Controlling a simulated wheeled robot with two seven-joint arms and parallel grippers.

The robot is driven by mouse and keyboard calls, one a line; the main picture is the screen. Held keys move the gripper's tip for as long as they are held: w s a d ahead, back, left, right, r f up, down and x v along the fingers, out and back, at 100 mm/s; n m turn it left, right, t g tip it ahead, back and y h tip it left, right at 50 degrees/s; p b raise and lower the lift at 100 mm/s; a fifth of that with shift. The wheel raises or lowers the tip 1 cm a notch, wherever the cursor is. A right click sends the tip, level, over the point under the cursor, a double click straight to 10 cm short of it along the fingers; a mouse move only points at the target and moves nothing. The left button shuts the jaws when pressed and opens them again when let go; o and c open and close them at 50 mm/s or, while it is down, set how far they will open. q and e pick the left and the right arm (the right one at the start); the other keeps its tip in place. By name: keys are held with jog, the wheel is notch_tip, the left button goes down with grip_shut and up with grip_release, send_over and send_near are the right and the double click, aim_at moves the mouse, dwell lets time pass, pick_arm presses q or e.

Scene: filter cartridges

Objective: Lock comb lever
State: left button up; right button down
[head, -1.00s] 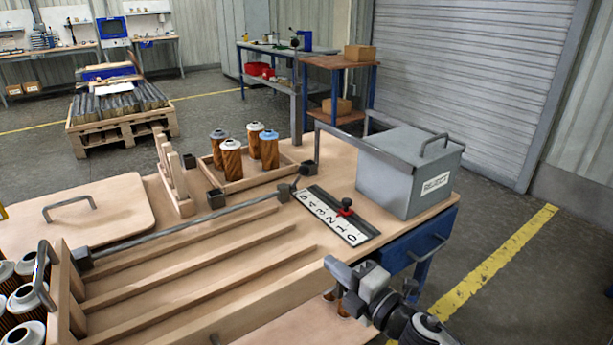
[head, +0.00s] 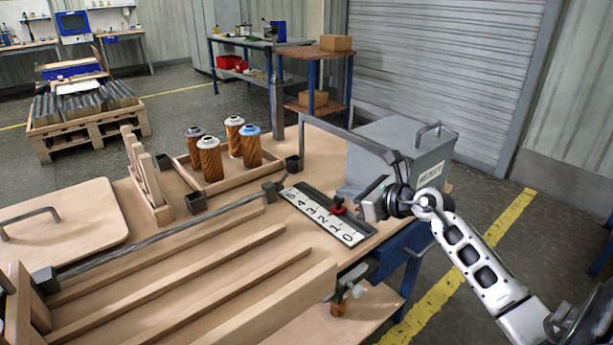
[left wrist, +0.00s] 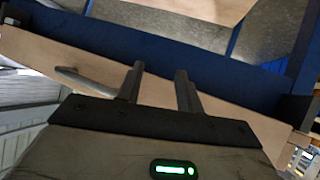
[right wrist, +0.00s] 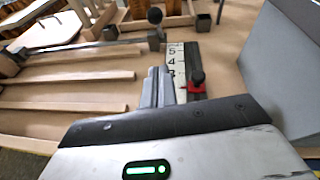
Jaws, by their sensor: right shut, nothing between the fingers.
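A long grey rod (head: 160,234) crosses above the wooden lanes in the head view. At its right end is a dark block with a short, ball-ended lever, which I take to be the comb lever (right wrist: 154,16); in the right wrist view its knob stands beyond my fingers. My right gripper (head: 368,205) is shut and empty, above the bench's right side near the number scale. Its fingers also show in the right wrist view (right wrist: 157,86), apart from the lever. My left gripper (left wrist: 158,82) is open and empty in the left wrist view, over a wooden edge.
The number scale (head: 325,214) with a red slider (head: 338,206) lies right of the lanes. A grey reject bin (head: 400,150) stands behind my right gripper. A wooden tray (head: 225,177) holds several cartridges. A lid board (head: 70,220) lies left.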

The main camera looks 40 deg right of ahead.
jog(key=w+a, duration=0.2)
jog(key=w, duration=1)
jog(key=shift+a+f, duration=0.4)
jog(key=shift+f, duration=0.05)
jog(key=shift+w+r, duration=0.1)
